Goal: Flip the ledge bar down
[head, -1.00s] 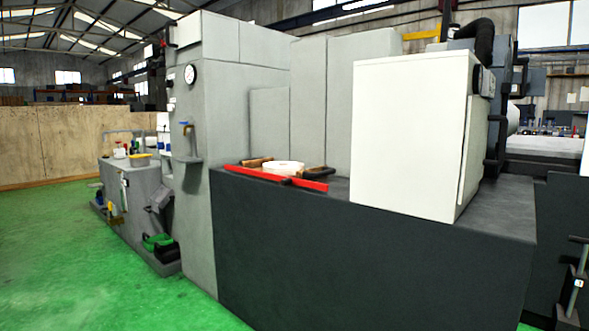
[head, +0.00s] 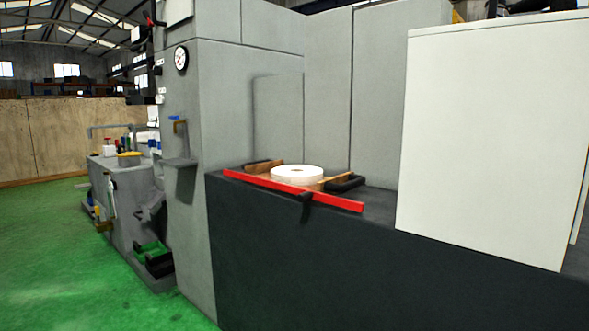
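The ledge bar is a long red bar (head: 270,186) along the front top edge of the dark machine base. It lies nearly level across the front of a white round roll or disc (head: 297,174). A small black bracket or handle (head: 305,200) sits at the bar, right of its middle, and hangs over the front face. Neither of my grippers shows in the head view.
The dark base (head: 400,280) has a flat front face. A large white cabinet (head: 490,140) stands on it at the right. Brown and black items lie around the roll. A grey cart (head: 125,200) stands at the left. Green floor (head: 60,270) is open at the left.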

